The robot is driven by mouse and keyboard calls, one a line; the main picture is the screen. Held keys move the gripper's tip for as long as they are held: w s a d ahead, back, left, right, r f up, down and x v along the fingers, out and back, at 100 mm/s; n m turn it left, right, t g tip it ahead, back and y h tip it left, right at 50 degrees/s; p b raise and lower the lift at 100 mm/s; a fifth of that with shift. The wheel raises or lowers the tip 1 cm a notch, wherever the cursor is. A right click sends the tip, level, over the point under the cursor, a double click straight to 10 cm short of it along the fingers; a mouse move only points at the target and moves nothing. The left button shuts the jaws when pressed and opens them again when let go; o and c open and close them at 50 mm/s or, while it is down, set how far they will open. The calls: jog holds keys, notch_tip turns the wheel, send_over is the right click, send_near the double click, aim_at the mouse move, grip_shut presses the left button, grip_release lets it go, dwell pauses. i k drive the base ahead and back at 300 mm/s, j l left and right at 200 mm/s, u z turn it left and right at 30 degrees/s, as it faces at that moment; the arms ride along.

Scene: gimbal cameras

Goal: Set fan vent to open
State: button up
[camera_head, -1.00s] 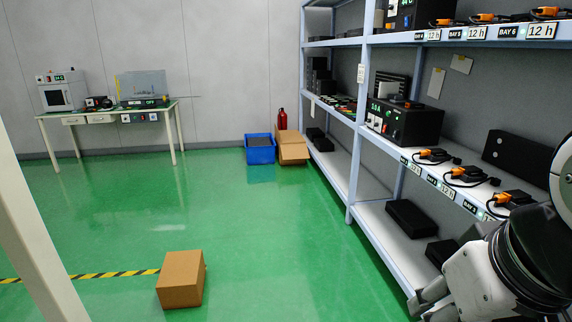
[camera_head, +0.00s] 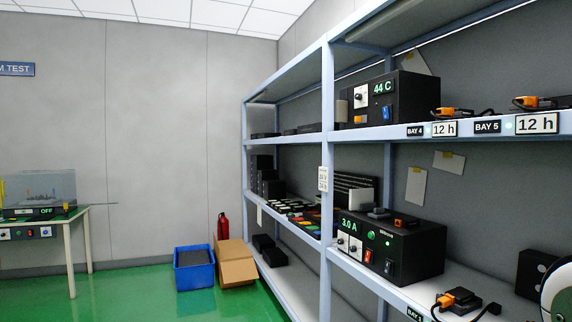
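No part labelled as a fan vent can be made out. On the upper shelf, a black unit (camera_head: 410,105) shows a green "44 C" readout, a round white knob (camera_head: 361,98) on a pale panel, an orange part and a blue switch (camera_head: 387,113). On the shelf below, another black unit (camera_head: 415,255) shows "3.0 A", pale dials, a green light and two rocker switches, one red. Its small lettering is too small to read. My gripper is out of view; only a piece of my arm shows at the lower right edge.
The blue-grey shelf rack (camera_head: 326,180) fills the right side. Orange-plugged chargers (camera_head: 452,112) stand along its shelves. A blue bin (camera_head: 194,268), a cardboard box (camera_head: 235,265) and a red extinguisher (camera_head: 222,227) stand by the wall. A table (camera_head: 72,225) is at left.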

aim_at(360, 119)
jog(key=i+j+z, duration=0.2)
jog(key=i, duration=0.3)
jog(key=i+j+z, duration=0.25)
jog(key=i+j, duration=0.1)
jog(key=i, duration=0.1)
